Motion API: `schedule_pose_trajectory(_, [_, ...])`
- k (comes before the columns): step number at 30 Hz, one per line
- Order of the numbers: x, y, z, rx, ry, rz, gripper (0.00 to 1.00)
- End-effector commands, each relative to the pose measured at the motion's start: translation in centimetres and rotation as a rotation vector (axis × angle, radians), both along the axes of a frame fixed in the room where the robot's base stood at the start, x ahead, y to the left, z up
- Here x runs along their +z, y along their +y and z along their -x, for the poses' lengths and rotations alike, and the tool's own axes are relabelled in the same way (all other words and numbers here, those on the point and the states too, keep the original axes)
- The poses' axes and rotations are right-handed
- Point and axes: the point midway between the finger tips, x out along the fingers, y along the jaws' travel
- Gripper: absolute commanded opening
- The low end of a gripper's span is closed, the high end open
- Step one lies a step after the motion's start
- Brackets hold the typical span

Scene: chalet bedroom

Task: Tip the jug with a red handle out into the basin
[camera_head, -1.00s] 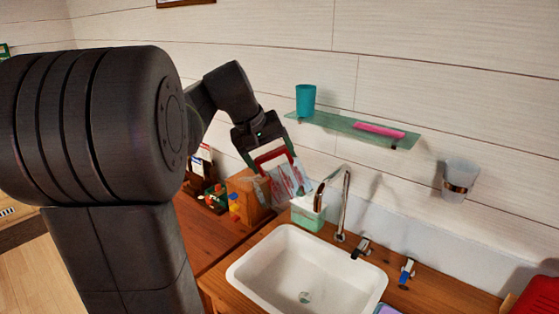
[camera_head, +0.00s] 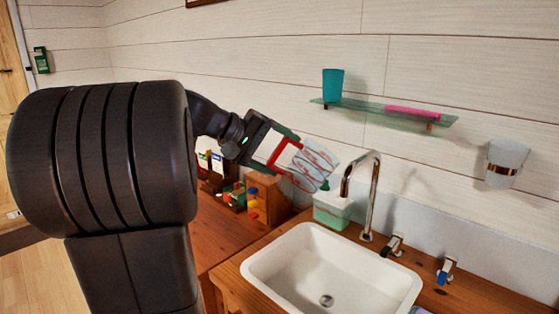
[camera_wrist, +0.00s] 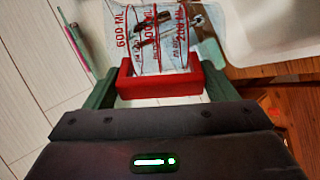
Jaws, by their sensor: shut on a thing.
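The clear jug with red printed markings (camera_head: 313,167) has a red handle (camera_head: 284,153). My gripper (camera_head: 277,150) is shut on this handle and holds the jug in the air, tilted, left of the tap. In the wrist view the red handle (camera_wrist: 160,88) lies between the green fingers of my gripper (camera_wrist: 160,82), and the jug body (camera_wrist: 158,40) shows its ML marks beyond. I cannot tell whether it holds anything. The white basin (camera_head: 345,268) is below and to the right of the jug in the head view. Part of the basin also shows in the wrist view (camera_wrist: 245,32).
A chrome tap (camera_head: 372,190) stands behind the basin, with a soap dispenser (camera_head: 332,210) beside it, close under the jug. A glass shelf (camera_head: 375,111) with a teal cup (camera_head: 332,85) is above. A wooden box (camera_head: 268,198) stands left on the counter.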

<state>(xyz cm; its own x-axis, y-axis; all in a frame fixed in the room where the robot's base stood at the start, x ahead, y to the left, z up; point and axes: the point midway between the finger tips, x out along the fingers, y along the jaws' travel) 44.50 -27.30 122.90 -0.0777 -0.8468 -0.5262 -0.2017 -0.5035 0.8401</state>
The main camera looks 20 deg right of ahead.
Motion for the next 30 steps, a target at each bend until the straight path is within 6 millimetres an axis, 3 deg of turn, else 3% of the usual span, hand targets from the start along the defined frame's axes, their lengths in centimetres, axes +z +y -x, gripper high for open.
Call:
schedule_pose_trajectory(1, [-1.3,0.0,0.0,0.001,0.011,0.028,0.16])
schedule_pose_trajectory(18, [-5.7,0.1,0.0,0.002,0.137,0.346,0.16])
schedule_pose_trajectory(30, [-7.5,0.0,0.0,0.000,0.203,0.510,0.16])
